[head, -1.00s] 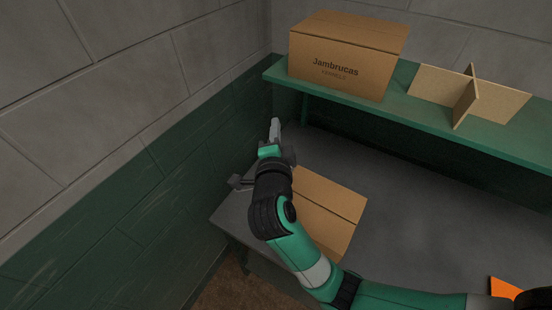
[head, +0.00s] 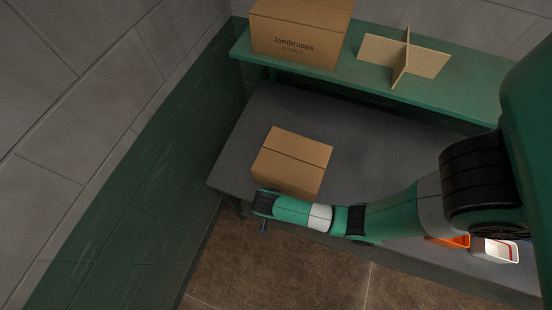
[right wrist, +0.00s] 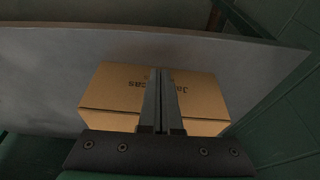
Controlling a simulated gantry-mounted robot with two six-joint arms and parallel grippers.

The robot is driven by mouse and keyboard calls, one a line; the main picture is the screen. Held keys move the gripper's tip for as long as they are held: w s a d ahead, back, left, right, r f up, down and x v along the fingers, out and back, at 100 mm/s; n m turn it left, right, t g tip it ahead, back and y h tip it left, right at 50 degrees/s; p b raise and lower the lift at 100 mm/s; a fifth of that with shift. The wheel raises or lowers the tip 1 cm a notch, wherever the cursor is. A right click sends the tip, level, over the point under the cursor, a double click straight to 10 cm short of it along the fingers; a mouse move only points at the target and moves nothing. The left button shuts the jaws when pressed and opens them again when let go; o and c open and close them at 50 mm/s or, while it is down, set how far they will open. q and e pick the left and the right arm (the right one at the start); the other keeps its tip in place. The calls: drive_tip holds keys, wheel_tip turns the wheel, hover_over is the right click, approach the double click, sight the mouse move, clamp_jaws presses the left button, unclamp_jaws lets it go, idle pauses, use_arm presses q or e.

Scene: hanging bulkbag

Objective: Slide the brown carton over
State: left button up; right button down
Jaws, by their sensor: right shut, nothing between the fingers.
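The brown carton (head: 292,155) sits on the left part of the grey table, its taped top facing up. In the right wrist view the carton (right wrist: 110,90) fills the middle, with upside-down dark lettering on its face. My right gripper (right wrist: 161,72) is shut and empty, its fingers together in front of that face. My left gripper is not in view.
A green shelf (head: 455,84) behind the table holds a larger Jambrucas carton (head: 298,35) and a crossed cardboard divider (head: 402,58). An orange bin (head: 455,241) and a white-rimmed container (head: 497,250) are at lower right. The table behind and right of the carton looks clear.

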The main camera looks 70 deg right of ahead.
sight(290, 190)
drive_tip(key=b+x, duration=0.2)
drive_tip(key=x, duration=0.4)
drive_tip(key=shift+f, duration=0.25)
drive_tip(key=d, duration=0.4)
drive_tip(key=shift+s+f, duration=0.1)
drive_tip(key=shift+s, duration=0.05)
